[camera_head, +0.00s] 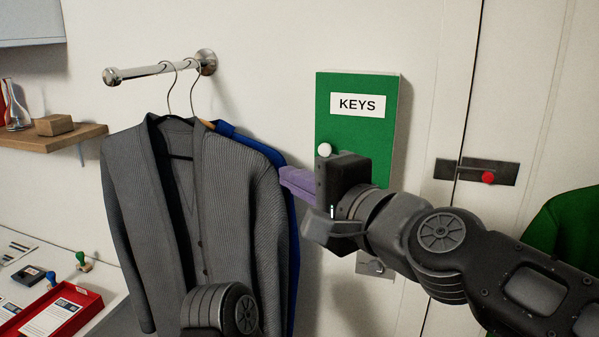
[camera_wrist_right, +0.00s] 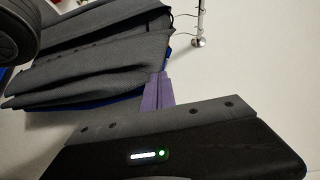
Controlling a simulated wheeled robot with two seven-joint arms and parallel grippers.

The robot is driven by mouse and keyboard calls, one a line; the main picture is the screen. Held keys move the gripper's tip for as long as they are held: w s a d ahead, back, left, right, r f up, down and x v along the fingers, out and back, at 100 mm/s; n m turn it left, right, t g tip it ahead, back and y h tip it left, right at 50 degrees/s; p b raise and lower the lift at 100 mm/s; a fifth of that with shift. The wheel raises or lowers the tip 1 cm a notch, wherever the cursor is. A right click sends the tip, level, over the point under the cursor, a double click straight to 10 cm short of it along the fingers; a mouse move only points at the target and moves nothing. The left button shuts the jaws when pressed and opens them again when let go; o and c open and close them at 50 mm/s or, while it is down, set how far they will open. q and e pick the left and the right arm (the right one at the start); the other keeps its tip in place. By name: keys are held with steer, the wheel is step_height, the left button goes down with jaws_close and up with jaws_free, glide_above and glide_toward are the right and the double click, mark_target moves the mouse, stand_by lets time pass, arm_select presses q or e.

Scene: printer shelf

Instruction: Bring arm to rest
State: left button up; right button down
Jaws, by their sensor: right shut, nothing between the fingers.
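My right gripper (camera_head: 290,184) is in front of the green key cabinet (camera_head: 350,108) in the head view, its purple fingers pointing left toward the hanging clothes. The fingers are together with nothing between them. In the right wrist view the purple fingers (camera_wrist_right: 157,92) show in front of the grey cardigan (camera_wrist_right: 95,60); I cannot tell whether they touch it. My right arm reaches in from the lower right. A round dark joint of my own shows at the bottom centre of the head view. My left gripper is not in view.
The grey cardigan (camera_head: 240,200) and a blue garment (camera_head: 294,240) hang from a chrome wall rail (camera_head: 140,72). A wooden shelf (camera_head: 60,138) is at left, above a desk with a red tray (camera_head: 85,304). A door latch (camera_head: 450,170) and a green garment (camera_head: 565,225) are at right.

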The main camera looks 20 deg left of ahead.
stand_by(0.5)
steer(key=w+d+f+n+h, duration=0.2)
steer(key=w+f, duration=0.1)
steer(key=f, duration=0.6)
steer(key=w+d+f+n+h, duration=0.1)
steer(key=w+f, duration=0.1)
steer(key=f, duration=0.7)
steer(key=w+d+f+n+h, duration=0.2)
steer(key=w+f, duration=0.1)
steer(key=f, duration=0.6)
steer(key=s+d+f+n+g+h, duration=0.1)
steer(key=d+f, duration=0.3)
steer(key=f, duration=0.5)
steer(key=s+d+f+n+g+h, duration=0.15)
steer(key=d+f, duration=0.25)
steer(key=f, duration=0.6)
steer(key=s+d+f+m+g+h, duration=0.1)
steer(key=s+d+f+g, duration=0.1)
steer(key=s+d+f, duration=0.3)
steer(key=s+d+f+m+g+h, duration=0.1)
steer(key=s+d+f+g, duration=0.1)
steer(key=s+d+f, duration=0.4)
steer(key=s+d+f+m+g+h, duration=0.1)
steer(key=s+d+f, duration=0.4)
steer(key=s+f, duration=0.6)
step_height(320, 180, down, 4)
steer(key=shift+d+r+g, duration=0.1)
steer(key=shift+d+g, duration=0.05)
steer(key=shift+g, duration=0.4)
